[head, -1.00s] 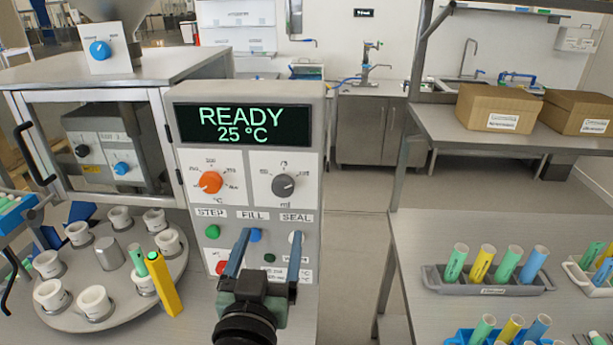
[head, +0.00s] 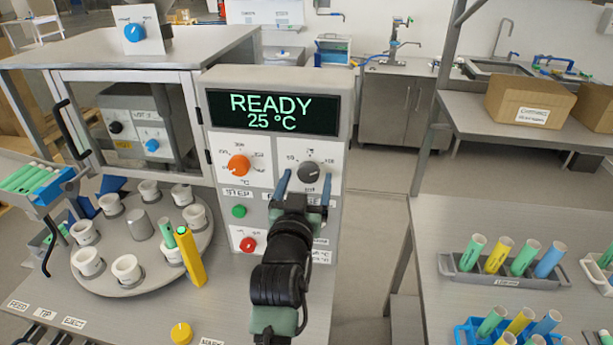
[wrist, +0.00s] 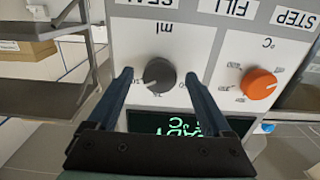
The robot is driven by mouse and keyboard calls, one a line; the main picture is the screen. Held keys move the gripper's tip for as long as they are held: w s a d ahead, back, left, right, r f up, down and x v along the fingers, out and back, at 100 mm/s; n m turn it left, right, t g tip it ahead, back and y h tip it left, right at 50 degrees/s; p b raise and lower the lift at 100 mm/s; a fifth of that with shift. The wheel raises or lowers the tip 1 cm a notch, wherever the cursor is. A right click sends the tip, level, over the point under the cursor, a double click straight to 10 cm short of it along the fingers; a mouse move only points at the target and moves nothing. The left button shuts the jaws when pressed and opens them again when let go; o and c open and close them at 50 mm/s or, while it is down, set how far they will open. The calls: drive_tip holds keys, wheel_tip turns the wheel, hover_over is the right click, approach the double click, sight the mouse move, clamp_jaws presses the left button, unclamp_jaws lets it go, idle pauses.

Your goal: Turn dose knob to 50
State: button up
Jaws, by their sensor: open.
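The dose knob (head: 310,172) is a dark grey dial on a white plate marked "ml", on the right of the machine's front panel. It also shows in the wrist view (wrist: 159,75), upside down, with a light pointer mark toward the lower left there. My gripper (head: 306,182) is open in front of the panel, just below the knob in the head view. In the wrist view its two blue fingers (wrist: 158,82) stand on either side of the knob, with a gap on each side. The scale numbers are too small to read surely.
The orange temperature knob (head: 238,166) is left of the dose knob. The display (head: 271,112) above reads READY 25 °C. Green (head: 239,211) and red (head: 248,244) buttons sit lower left. A carousel (head: 140,283) with white cups and a yellow marker stands left.

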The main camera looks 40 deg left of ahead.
drive_tip(key=shift+w, duration=0.15)
clamp_jaws()
idle(0.4)
